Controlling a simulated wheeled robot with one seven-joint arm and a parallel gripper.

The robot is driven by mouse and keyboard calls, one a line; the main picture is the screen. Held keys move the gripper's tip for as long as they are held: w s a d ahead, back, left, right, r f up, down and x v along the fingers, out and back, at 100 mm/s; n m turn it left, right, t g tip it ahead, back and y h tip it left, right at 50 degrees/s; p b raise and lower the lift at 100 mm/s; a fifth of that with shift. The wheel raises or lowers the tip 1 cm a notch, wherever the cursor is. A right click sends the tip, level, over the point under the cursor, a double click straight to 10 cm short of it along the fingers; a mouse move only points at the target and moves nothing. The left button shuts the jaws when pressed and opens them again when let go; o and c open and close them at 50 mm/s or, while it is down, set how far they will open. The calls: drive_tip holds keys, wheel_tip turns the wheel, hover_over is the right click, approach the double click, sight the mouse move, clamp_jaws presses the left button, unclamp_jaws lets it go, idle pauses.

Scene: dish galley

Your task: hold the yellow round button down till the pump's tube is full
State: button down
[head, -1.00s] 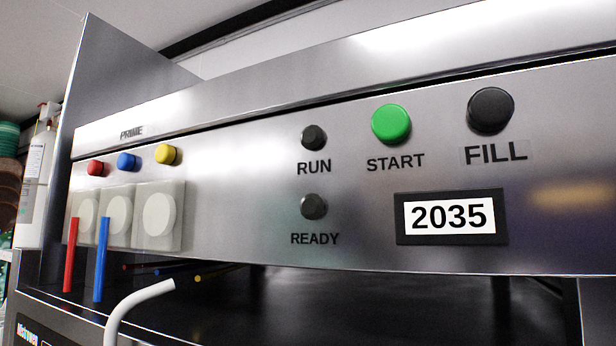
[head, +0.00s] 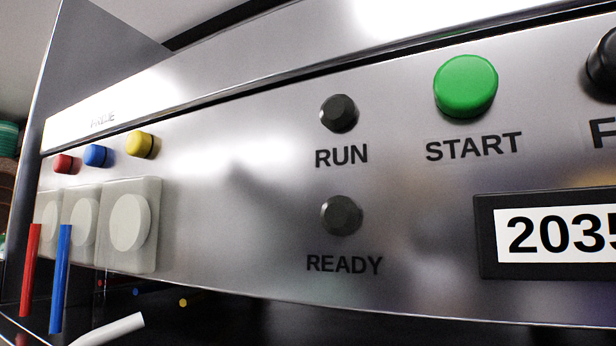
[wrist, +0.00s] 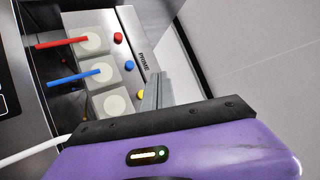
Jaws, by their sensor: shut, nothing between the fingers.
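The yellow round button (head: 140,144) sits at the right end of the PRIME row, above the rightmost pump (head: 130,222). That pump has a pale round face and no coloured tube shows on it. In the wrist view my gripper (wrist: 156,80) is shut and empty. Its fingertips are near the yellow button (wrist: 141,95), which shows just beside them; I cannot tell whether they touch. The red button (head: 63,164) and blue button (head: 96,156) are to its left. My gripper is not in the head view.
A red tube (head: 31,270) and a blue tube (head: 61,279) stick out from the other two pumps. A white hose (head: 110,330) curves below. The green START button (head: 466,86), dark RUN lamp (head: 338,113) and dark READY lamp (head: 341,215) are on the right.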

sight(138, 144)
drive_tip(key=w+d+p, duration=0.2)
drive_tip(key=w, duration=0.4)
drive_tip(key=shift+w+d, duration=0.3)
drive_tip(key=shift+d, duration=0.1)
drive_tip(key=shift+w, duration=0.15)
idle(1.7)
drive_tip(key=shift+w+d, duration=0.15)
drive_tip(key=shift+w, duration=0.05)
drive_tip(key=shift+w+d+b, duration=0.2)
drive_tip(key=shift+w+b, duration=0.15)
drive_tip(key=shift+w, duration=0.15)
idle(2.1)
drive_tip(key=shift+s, duration=0.15)
idle(0.7)
drive_tip(key=shift+s+a+b, duration=0.35)
drive_tip(key=shift+s+b, duration=0.2)
drive_tip(key=shift+s, duration=0.15)
drive_tip(key=shift+s, duration=0.1)
